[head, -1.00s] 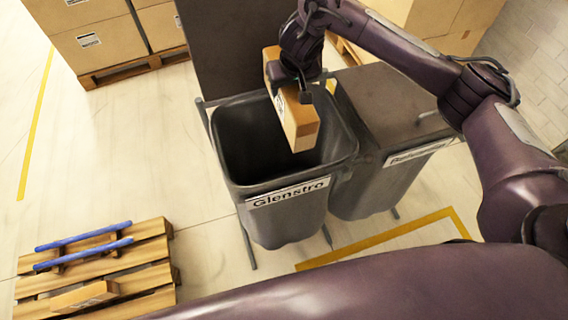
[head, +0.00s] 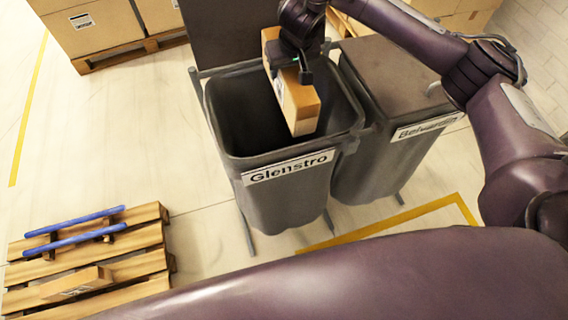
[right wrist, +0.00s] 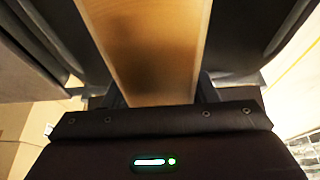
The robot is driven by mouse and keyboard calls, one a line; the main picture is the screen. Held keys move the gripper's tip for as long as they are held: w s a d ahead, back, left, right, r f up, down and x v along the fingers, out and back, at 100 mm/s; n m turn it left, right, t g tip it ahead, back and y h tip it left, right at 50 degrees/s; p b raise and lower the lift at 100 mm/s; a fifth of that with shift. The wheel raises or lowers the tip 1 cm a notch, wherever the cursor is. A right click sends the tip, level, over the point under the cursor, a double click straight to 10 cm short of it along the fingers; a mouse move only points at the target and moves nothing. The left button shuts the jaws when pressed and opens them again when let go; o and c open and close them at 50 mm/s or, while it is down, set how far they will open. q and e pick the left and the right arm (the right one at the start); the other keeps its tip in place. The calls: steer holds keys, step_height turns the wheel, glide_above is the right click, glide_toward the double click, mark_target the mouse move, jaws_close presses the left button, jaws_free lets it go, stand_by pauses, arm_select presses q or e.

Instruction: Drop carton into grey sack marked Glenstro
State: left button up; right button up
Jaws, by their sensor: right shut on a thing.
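The long brown carton (head: 299,104) hangs tilted over the open mouth of the grey sack marked Glenstro (head: 284,196). My right gripper (head: 303,72) is shut on the carton near its upper end. In the right wrist view the carton (right wrist: 150,50) runs away between the fingers of my right gripper (right wrist: 155,92). The carton's lower end is over the right part of the opening; whether it is below the rim I cannot tell. The sack's dark inside shows no contents. My left gripper is not in view.
A second grey sack marked Belvardin (head: 385,165), with its lid closed, stands right of the Glenstro sack. The raised dark lid (head: 232,35) is behind the Glenstro opening. Stacked boxes (head: 95,30) stand behind.

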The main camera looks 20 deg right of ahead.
steer(key=shift+r, duration=0.1)
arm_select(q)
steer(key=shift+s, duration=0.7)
arm_select(e)
steer(key=o, duration=1.4)
steer(key=p+v, duration=0.4)
steer(key=v, duration=0.3)
steer(key=shift+s+r, duration=0.2)
steer(key=shift+r, duration=0.15)
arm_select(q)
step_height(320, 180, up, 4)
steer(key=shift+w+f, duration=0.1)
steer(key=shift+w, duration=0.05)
